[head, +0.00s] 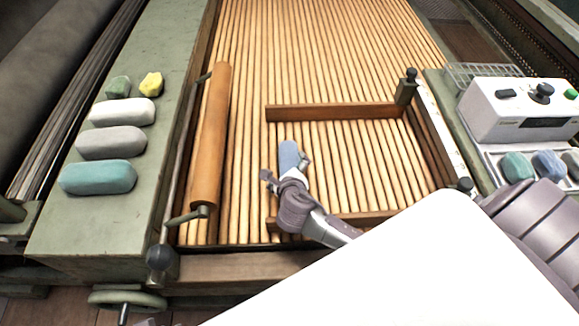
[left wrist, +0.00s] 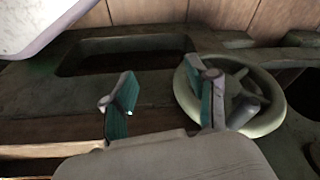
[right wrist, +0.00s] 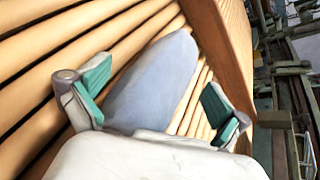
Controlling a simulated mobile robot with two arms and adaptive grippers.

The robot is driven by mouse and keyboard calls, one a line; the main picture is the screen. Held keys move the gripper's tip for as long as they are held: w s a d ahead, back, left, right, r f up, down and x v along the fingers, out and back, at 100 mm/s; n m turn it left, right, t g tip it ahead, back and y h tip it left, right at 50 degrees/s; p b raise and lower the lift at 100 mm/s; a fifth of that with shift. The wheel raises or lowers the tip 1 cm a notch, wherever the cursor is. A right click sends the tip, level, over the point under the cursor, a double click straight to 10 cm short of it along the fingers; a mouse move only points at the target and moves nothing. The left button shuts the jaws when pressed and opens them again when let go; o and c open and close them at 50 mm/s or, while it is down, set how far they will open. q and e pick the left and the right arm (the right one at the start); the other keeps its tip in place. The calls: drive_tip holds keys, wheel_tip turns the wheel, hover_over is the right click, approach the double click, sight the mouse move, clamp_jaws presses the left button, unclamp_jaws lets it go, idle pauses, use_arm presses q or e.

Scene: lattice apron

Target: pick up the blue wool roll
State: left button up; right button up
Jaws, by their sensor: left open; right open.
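A blue wool roll (head: 288,154) lies on the wooden slats inside the wooden frame, near its left end. My right gripper (head: 287,170) is over its near end, and the far end sticks out past the fingers. In the right wrist view, the blue-grey roll (right wrist: 155,80) lies between the two open teal-padded fingers (right wrist: 155,97), with a gap visible on the right; contact on the left cannot be told. My left gripper (left wrist: 164,105) is open and empty in the left wrist view, near a green handwheel (left wrist: 268,120); I cannot make it out in the head view.
Teal (head: 98,177), grey (head: 111,143), white (head: 122,111), yellow (head: 151,84) and green (head: 118,87) pieces sit on the left green ledge. A wooden roller (head: 210,140) runs beside it. The wooden frame's far bar (head: 333,112) stands beyond the roll. A white control box (head: 525,108) is at right.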

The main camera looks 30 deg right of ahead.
drive_tip(key=shift+w+d+f, duration=0.1)
drive_tip(key=shift+w+f, duration=0.05)
drive_tip(key=shift+w, duration=0.05)
drive_tip(key=c, duration=1.2)
drive_tip(key=shift+c, duration=0.2)
